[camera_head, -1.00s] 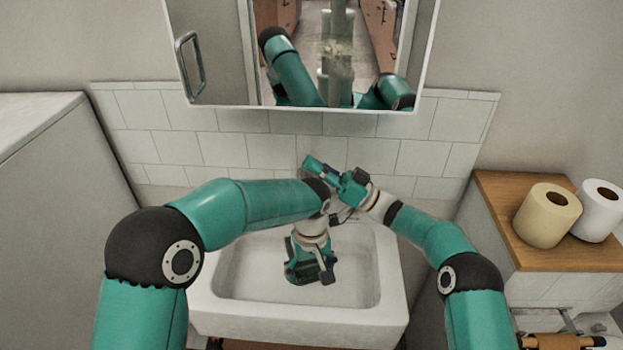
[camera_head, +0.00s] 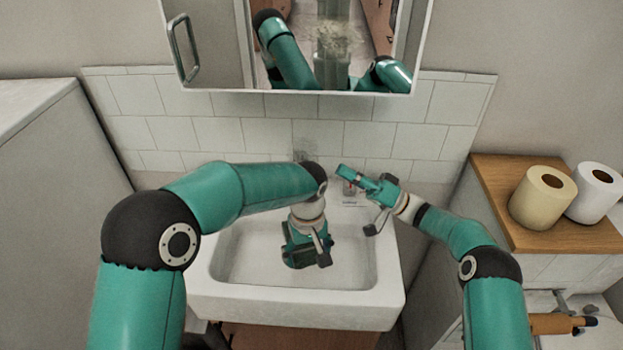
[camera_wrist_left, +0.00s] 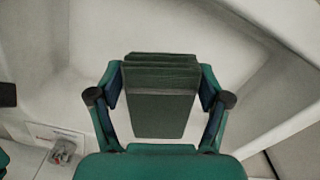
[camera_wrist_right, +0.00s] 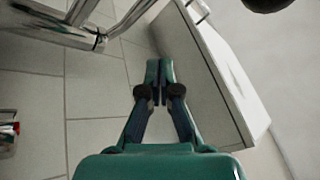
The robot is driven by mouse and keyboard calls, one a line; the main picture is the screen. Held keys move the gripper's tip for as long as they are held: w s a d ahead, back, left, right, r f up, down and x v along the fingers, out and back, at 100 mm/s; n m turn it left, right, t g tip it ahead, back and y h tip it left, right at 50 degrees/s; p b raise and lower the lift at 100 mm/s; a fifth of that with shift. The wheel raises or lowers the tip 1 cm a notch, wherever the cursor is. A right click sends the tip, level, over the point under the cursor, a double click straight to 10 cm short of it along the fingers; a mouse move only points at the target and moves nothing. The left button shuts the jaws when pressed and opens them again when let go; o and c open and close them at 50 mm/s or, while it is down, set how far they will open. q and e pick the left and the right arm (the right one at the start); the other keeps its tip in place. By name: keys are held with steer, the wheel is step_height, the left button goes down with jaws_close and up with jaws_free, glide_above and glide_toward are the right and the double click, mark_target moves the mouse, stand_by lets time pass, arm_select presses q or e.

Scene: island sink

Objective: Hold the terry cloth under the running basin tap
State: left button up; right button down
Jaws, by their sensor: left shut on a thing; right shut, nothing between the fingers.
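The terry cloth (camera_wrist_left: 160,95) is a dark green folded pad, clear in the left wrist view. My left gripper (camera_wrist_left: 160,88) is shut on it, with a finger on each side. In the head view, my left gripper (camera_head: 306,255) points down inside the white basin (camera_head: 225,262), and I cannot clearly separate cloth from fingers there. My right gripper (camera_head: 346,174) is shut and empty above the basin's back right rim. Its closed fingertips (camera_wrist_right: 158,78) show in the right wrist view. The chrome tap (camera_wrist_right: 88,32) shows there at upper left; my left arm mostly hides it in the head view. I see no water stream.
A mirror cabinet (camera_head: 210,60) hangs above the basin, in front of white wall tiles (camera_head: 440,105). A wooden ledge with two paper rolls (camera_head: 543,197) is at right. A pale cabinet (camera_head: 50,190) stands at left. The basin's right part is clear.

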steer(key=a+f+m+g+h, duration=0.1)
steer(key=a+m, duration=0.3)
steer(key=m, duration=0.9)
steer(key=a+f+m+g+h, duration=0.1)
steer(key=a+m+g+h, duration=0.1)
steer(key=m, duration=1.1)
steer(key=a+h, duration=0.1)
steer(key=a, duration=0.1)
steer(key=shift+s+a+h, duration=0.3)
steer(key=shift+h, duration=0.1)
